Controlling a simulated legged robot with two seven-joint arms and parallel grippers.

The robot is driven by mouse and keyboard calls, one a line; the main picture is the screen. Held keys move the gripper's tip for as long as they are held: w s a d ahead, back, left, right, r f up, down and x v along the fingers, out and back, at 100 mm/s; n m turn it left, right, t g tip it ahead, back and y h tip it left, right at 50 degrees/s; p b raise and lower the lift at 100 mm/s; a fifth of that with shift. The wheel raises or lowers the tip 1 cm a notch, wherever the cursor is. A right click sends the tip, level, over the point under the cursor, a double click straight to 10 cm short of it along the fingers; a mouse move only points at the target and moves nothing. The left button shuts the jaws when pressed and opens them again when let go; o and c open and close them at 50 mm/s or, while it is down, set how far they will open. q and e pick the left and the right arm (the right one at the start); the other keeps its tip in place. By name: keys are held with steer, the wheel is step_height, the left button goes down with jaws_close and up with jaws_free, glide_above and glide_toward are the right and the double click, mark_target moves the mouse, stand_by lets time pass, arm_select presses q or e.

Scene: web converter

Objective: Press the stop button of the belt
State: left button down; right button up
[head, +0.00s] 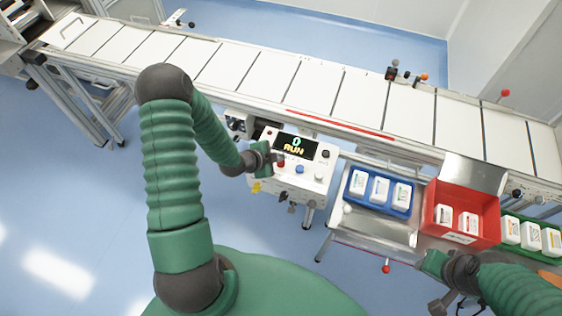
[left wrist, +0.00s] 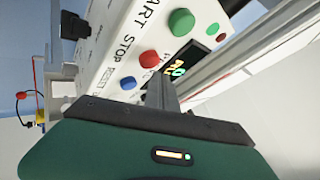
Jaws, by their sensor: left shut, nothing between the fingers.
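The control box (head: 285,185) stands in front of the belt (head: 225,66), and its display (head: 296,147) reads 0 RUN. The red stop button (head: 281,163) is on its face beside a blue button (head: 299,169). In the left wrist view the red button (left wrist: 149,58), by the word STOP, sits between a green button (left wrist: 181,22) and the blue one (left wrist: 128,83). My left gripper (head: 270,159) is shut and empty, its tip close to the red button; contact cannot be told. In the wrist view its fingers (left wrist: 160,92) point toward the button row. My right gripper (head: 435,262) is low at the right, its fingers unclear.
A blue bin (head: 351,196) and a red bin (head: 480,197) with white packs stand right of the control box, with a green bin (head: 508,215) at the far right. The belt's front rail runs just behind the control box. The floor at left is clear.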

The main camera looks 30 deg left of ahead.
mark_target(279, 164)
stand_by(0.3)
arm_select(q)
steer(key=shift+f+b, duration=0.35)
steer(key=shift+f+b, duration=0.6)
stand_by(0.7)
steer(key=shift+r+p, duration=0.85)
steer(key=shift+r, duration=0.2)
step_height(279, 164, up, 5)
steer(key=p, duration=0.4)
